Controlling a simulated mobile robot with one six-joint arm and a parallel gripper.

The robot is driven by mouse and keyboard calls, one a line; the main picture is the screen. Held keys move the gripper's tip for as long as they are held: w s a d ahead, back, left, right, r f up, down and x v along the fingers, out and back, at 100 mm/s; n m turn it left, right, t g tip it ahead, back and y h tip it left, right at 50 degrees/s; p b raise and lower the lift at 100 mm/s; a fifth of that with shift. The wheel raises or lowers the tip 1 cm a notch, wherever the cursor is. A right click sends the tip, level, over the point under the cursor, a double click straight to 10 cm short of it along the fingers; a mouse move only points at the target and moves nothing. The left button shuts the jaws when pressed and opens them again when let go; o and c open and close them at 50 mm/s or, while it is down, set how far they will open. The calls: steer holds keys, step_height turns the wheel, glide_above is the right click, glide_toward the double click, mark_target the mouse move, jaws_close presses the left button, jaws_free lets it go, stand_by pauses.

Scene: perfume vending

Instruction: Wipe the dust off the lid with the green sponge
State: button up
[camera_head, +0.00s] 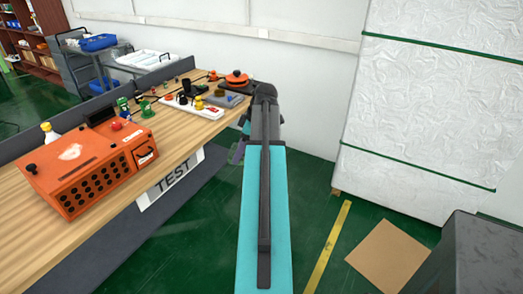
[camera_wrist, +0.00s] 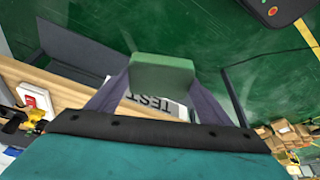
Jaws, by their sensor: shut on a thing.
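The orange box (camera_head: 82,167) stands at the near left of the wooden table. A whitish dust patch (camera_head: 72,152) shows on its top lid. The green sponge (camera_wrist: 162,74) is in the wrist view, held between the two purple fingers of my gripper (camera_wrist: 162,84). My gripper is shut on the sponge, which is off the table with green floor behind it. In the head view my arm hides most of the gripper; a purple bit (camera_head: 237,154) shows beside the table's right edge, well right of the orange box. The sponge cannot be made out clearly there.
The wooden table (camera_head: 60,237) bears a white power strip (camera_head: 192,106), an orange round item (camera_head: 237,77) and several small parts behind the box. A TEST sign (camera_head: 172,182) hangs on its front. A wrapped white stack (camera_head: 425,120) stands right.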

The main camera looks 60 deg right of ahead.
steer(key=w+a+r+n+y, duration=0.1)
steer(key=w+a+r+n, duration=0.1)
steer(key=w+a, duration=0.95)
steer(key=w+a+r+n, duration=0.2)
steer(key=w+a, duration=0.7)
steer(key=a, duration=0.5)
steer(key=w+a+r+m+h, duration=0.1)
steer(key=a+m, duration=0.1)
steer(key=a, duration=0.7)
steer(key=w+a+r+m, duration=0.2)
steer(key=a+m, duration=0.1)
steer(key=a, duration=0.6)
steer(key=w+a+r+m+h, duration=0.1)
steer(key=w+a+m, duration=0.1)
steer(key=a, duration=0.7)
steer(key=shift+a+r+m+t+h, duration=0.15)
steer(key=shift+r+m+t+h, duration=0.15)
steer(key=shift+m, duration=0.4)
steer(key=shift+w, duration=0.1)
steer(key=shift+a, duration=0.1)
